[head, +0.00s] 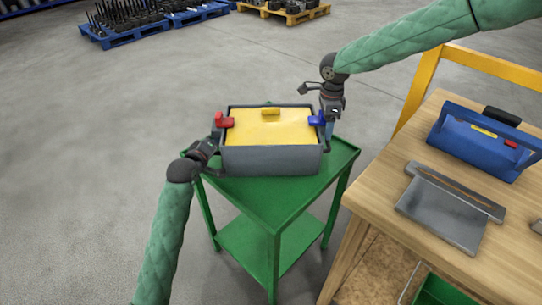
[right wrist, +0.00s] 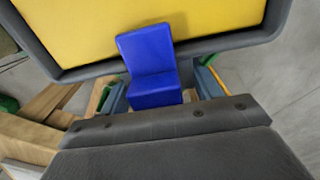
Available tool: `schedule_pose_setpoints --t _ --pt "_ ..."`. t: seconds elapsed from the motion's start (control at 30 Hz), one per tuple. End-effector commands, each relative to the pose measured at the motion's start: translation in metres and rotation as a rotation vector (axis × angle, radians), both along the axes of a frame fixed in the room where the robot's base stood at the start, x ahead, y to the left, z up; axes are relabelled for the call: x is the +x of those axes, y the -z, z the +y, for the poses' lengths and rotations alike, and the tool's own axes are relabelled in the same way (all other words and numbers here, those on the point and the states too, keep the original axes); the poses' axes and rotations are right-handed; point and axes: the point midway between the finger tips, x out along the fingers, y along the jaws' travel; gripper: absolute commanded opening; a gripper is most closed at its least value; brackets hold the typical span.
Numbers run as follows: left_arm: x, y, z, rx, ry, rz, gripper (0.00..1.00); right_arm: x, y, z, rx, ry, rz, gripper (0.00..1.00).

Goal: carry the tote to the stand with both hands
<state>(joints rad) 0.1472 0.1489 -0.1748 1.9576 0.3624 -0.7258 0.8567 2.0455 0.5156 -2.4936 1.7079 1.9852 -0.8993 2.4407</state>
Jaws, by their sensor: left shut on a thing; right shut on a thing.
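The dark grey tote (head: 270,162) with a yellow inside or top (head: 270,128) is over the green stand (head: 275,210). It looks level; I cannot tell whether its bottom touches the stand top. My left gripper (head: 215,138) is shut on the red handle (head: 225,120) at the tote's left side. My right gripper (head: 328,120) is shut on the blue handle (head: 316,120) at the right side. In the right wrist view the blue handle (right wrist: 150,65) sits between the fingers at the tote's rim (right wrist: 90,70). The fingertips are partly hidden.
A wooden workbench (head: 400,210) stands close on the right, with a blue toolbox (head: 480,142) and a grey metal piece (head: 445,212) on it. A yellow frame (head: 425,85) is behind it. Pallets (head: 130,32) are far back. The floor at left is clear.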

Motion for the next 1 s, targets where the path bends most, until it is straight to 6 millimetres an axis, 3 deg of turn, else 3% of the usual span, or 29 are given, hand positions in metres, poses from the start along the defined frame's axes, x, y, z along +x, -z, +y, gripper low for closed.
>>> schedule_pose_setpoints --t 0.07,0.1,0.17,0.57,1.0 --pt "0.001 -0.001 0.002 0.000 -0.003 -0.008 0.00 0.002 0.000 -0.001 0.000 0.000 -0.004 0.00" --pt "0.000 0.002 0.002 0.002 -0.003 0.001 0.20 0.000 0.002 -0.002 -0.002 0.001 0.000 0.71" --pt "0.000 0.002 0.002 0.002 -0.002 0.000 0.32 0.000 0.002 -0.001 -0.002 0.001 0.000 0.83" --pt "-0.004 0.000 0.002 0.000 -0.001 -0.002 0.34 0.000 0.002 0.000 0.000 0.000 0.000 0.85" --pt "-0.073 -0.015 0.029 0.002 -0.002 0.000 0.34 0.000 0.002 0.000 0.000 0.000 0.000 0.85"
